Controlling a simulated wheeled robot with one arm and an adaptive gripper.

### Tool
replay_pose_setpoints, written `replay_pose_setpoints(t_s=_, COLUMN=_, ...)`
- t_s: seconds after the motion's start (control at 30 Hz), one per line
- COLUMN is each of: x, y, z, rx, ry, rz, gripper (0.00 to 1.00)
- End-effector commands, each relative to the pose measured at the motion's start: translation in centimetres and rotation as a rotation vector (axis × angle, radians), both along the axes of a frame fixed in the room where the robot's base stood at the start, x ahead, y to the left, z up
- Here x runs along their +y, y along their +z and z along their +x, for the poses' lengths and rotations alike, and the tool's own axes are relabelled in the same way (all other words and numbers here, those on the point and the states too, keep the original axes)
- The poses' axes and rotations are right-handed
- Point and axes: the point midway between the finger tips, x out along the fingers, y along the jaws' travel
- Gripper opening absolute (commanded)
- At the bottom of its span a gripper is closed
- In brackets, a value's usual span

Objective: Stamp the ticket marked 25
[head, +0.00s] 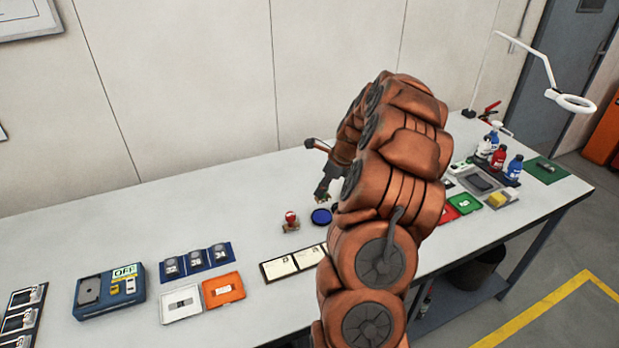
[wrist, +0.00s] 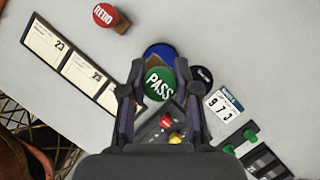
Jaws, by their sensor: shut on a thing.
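My gripper (wrist: 160,90) is shut on a round green stamp marked PASS (wrist: 159,84), seen from above in the wrist view. A round blue ink pad (wrist: 157,50) shows just beyond the stamp, partly covered by it; I cannot tell if they touch. In the head view my gripper (head: 324,192) is low over the table by the blue pad (head: 321,217). The ticket that seems marked 25 (wrist: 91,75) lies in a dark holder left of my gripper, beside a ticket marked 23 (wrist: 45,42). In the head view my arm hides the holder's right end.
A red stamp marked REDO (wrist: 104,15) stands left of the pad. A dark round lid or pad (wrist: 202,75) and a date card (wrist: 222,103) lie to the right. An orange tray (head: 223,289) and blue box (head: 108,293) stand left.

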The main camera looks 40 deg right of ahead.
Motion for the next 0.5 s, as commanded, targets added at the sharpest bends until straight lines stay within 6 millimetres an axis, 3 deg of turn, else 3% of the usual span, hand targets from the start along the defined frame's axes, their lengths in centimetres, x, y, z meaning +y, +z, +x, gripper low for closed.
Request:
replay_pose_setpoints(t_s=0.27, x=0.1, y=-1.2, z=0.1, rx=0.0, ry=0.003, rz=0.001, gripper=0.09)
replay_pose_setpoints(t_s=0.5, x=0.2, y=-3.3, z=0.1, rx=0.001, ry=0.004, rz=0.001, gripper=0.09)
